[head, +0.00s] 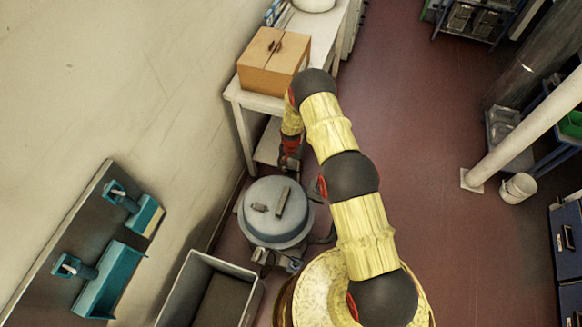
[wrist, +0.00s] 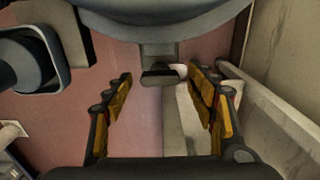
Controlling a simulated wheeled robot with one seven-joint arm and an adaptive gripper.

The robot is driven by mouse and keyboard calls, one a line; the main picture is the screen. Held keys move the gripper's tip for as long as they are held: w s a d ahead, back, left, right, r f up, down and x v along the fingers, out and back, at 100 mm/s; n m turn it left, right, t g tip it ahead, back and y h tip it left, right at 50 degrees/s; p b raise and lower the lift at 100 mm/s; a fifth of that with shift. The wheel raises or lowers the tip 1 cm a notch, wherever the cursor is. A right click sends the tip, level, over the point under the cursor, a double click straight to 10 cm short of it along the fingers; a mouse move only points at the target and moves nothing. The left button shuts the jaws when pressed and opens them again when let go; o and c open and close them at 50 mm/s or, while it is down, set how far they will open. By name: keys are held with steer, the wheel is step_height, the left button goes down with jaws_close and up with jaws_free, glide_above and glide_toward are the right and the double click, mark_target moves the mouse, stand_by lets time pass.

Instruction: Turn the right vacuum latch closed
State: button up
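The grey vacuum (head: 275,229) stands on the floor beside the wall, with a rounded lid and a handle on top. My gripper (head: 290,162) is at its far side, close to the lid's edge. In the wrist view, the vacuum's rim (wrist: 150,22) fills the top, and a dark latch (wrist: 160,77) hangs below it. My gripper's fingers (wrist: 160,88) are open, one on each side of the latch and apart from it. In the head view my gripper and arm hide this latch, so its exact angle is unclear.
A white table (head: 250,100) with a cardboard box (head: 268,62) stands just beyond the gripper. A grey open bin (head: 190,292) is near the vacuum, and the wall is close on the left.

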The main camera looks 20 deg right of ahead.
steer(key=shift+c, duration=1.2)
steer(key=c, duration=0.7)
steer(key=shift+c, duration=0.7)
steer(key=shift+n, duration=0.4)
steer(key=n+b, duration=0.1)
steer(key=n, duration=0.1)
steer(key=shift+w+n+b, duration=0.15)
steer(key=shift+n+b, duration=0.15)
steer(key=n+b, duration=0.1)
steer(key=n, duration=0.4)
steer(key=shift+n+b, duration=0.3)
steer(key=shift+b, duration=0.05)
steer(key=n+b, duration=0.1)
steer(key=n, duration=0.3)
steer(key=shift+n+b, duration=0.4)
steer(key=shift+n, duration=2.1)
